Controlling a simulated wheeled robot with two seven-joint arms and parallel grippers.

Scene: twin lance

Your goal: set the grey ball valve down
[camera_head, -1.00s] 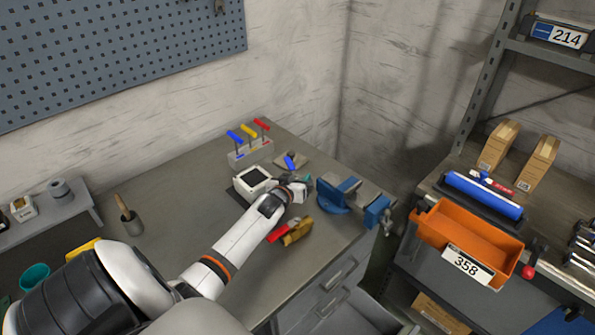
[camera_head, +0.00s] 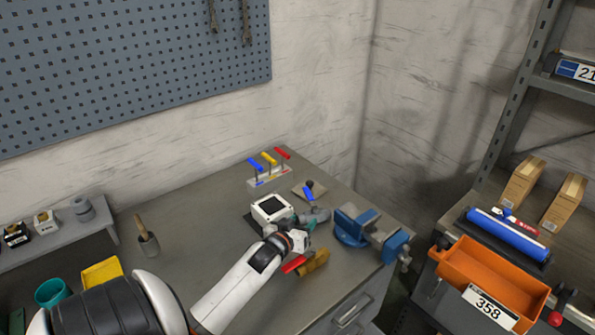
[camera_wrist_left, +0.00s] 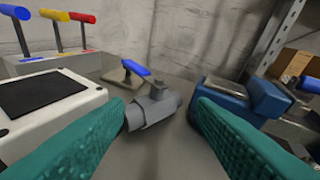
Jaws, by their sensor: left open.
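The grey ball valve (camera_wrist_left: 152,112) rests on the workbench top in the left wrist view, with its short stem upright. In the head view the valve (camera_head: 319,215) sits between the white box and the blue vise. My left gripper (camera_wrist_left: 160,122) is open; its teal fingers stand on either side of the valve's near side, apart from it. In the head view this gripper (camera_head: 304,236) is just in front of the valve. My right gripper is not in view.
A white box with a dark screen (camera_head: 271,208) stands left of the valve, and a blue vise (camera_head: 354,226) stands right. A blue-handled piece on a plate (camera_head: 308,193) lies behind. A rack of coloured handles (camera_head: 268,173) is farther back.

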